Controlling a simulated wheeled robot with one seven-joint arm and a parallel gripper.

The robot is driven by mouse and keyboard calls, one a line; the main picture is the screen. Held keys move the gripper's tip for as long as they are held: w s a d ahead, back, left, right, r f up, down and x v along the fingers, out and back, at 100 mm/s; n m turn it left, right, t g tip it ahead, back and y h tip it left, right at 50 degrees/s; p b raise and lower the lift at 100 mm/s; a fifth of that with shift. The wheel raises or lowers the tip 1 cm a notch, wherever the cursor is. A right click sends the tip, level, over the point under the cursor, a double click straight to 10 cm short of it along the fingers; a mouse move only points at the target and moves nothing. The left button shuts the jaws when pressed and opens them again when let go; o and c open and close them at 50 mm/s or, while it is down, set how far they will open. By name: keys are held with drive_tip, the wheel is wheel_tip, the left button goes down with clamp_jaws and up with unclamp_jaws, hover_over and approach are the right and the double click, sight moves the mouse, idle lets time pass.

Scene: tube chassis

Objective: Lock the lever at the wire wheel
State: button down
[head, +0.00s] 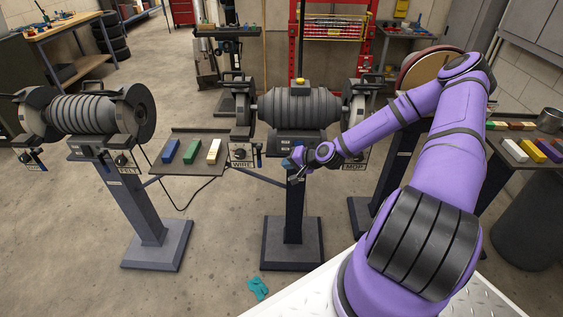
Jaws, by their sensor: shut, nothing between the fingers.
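The wire wheel (239,104) is at the left end of the middle bench grinder (300,108). Below it hangs a plate (242,164) marked WIRE. A small dark lever with a round pivot (239,153) sits just above this plate; its exact position is too small to tell. My gripper (296,171) is shut and empty in front of the middle grinder's pedestal top. It is to the right of the WIRE plate and apart from it. My purple arm reaches in from the right and hides part of the grinder's right side.
A second grinder (85,113) with a FELT plate (123,166) stands at left. A tray (184,139) with blue, green and white bars lies between the grinders. A MOP plate (357,167) hangs at right. A teal cloth (258,288) lies on the floor. Open floor lies in front.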

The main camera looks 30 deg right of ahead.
drive_tip(key=s+d, duration=0.3)
drive_tip(key=s, duration=0.2)
drive_tip(key=shift+s+d, duration=0.25)
drive_tip(key=shift+d, duration=0.1)
idle(0.4)
